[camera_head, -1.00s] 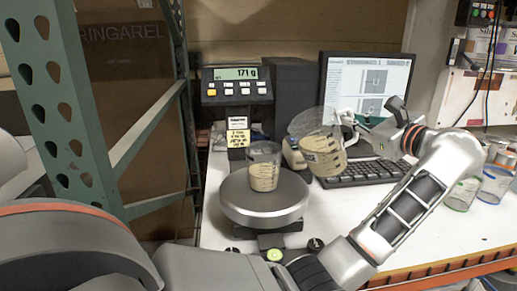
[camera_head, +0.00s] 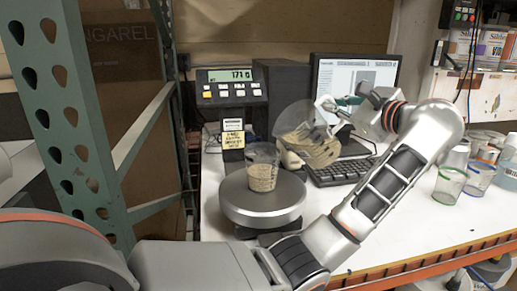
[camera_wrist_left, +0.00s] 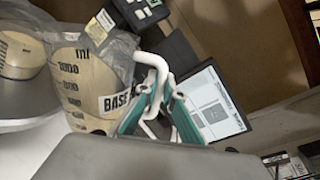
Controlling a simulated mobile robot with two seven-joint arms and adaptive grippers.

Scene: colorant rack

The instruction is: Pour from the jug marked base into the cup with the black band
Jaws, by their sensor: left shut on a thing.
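The clear jug (camera_head: 310,143) holds beige liquid and is tipped with its mouth toward the left. Its BASE label shows in the left wrist view on the jug (camera_wrist_left: 82,75). My left gripper (camera_head: 345,104) is shut on the jug's white handle; its teal fingers also show in the left wrist view (camera_wrist_left: 160,108). A clear cup (camera_head: 262,170) with beige liquid stands upright on the round scale pan (camera_head: 262,212), left of the jug and slightly lower. Any black band on it is too small to make out. No stream between jug and cup is visible. My right gripper is not in view.
The scale display (camera_head: 232,76) reads about 171. A monitor (camera_head: 357,80) and keyboard (camera_head: 340,172) stand behind the jug. Several cups with coloured rims, one green-rimmed (camera_head: 449,185), stand at the right. A green rack post (camera_head: 70,110) rises at the left.

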